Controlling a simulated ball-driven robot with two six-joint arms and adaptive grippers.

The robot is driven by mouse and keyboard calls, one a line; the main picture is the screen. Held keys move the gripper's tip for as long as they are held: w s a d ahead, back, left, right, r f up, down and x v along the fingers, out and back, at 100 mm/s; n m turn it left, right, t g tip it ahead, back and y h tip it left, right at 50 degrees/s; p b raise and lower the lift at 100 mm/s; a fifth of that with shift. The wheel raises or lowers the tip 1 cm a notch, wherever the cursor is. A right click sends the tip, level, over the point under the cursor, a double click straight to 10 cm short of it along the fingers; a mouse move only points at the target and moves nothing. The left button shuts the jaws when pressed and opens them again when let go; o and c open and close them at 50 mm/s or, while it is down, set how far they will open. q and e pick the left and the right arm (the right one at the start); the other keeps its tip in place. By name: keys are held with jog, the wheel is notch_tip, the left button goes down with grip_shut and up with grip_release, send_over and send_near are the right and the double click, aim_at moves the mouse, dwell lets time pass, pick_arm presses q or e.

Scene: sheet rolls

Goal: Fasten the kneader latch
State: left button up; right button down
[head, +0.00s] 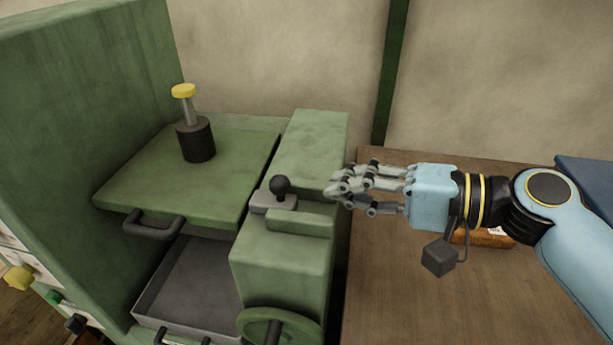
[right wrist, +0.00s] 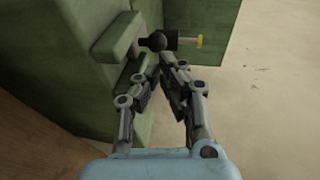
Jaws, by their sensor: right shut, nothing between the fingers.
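The latch (head: 273,201) is a grey block with a dark ball knob (head: 280,186) on top. It sits on the green housing just right of the flat green lid (head: 225,155), beside a raised green bar (head: 300,222). My right gripper (head: 335,191) is shut and empty, a little right of the knob in the head view. In the right wrist view the knob (right wrist: 156,41) shows just beyond my fingertips (right wrist: 160,68); I see no clear contact. My left gripper is not in view.
A dark post with a yellow cap (head: 184,91) stands on the lid. The lid has a dark front handle (head: 153,226), with a grey tray (head: 190,285) below. A green handwheel (head: 283,325) is at the front. A wooden table (head: 420,280) lies right, mostly clear.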

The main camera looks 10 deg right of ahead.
aim_at(274, 181)
jog(key=p+x, duration=0.1)
jog(key=x, duration=0.3)
jog(key=shift+w+a, duration=0.2)
jog(key=shift+a, duration=0.1)
jog(key=shift+w+a+f, duration=0.2)
jog(key=shift+w+a, duration=0.1)
jog(key=shift+a, duration=0.2)
jog(key=a, duration=0.1)
jog(key=w+a, duration=0.1)
jog(key=a, duration=0.2)
jog(key=shift+w+a, duration=0.1)
jog(key=shift+w, duration=0.3)
jog(key=shift+r, duration=0.1)
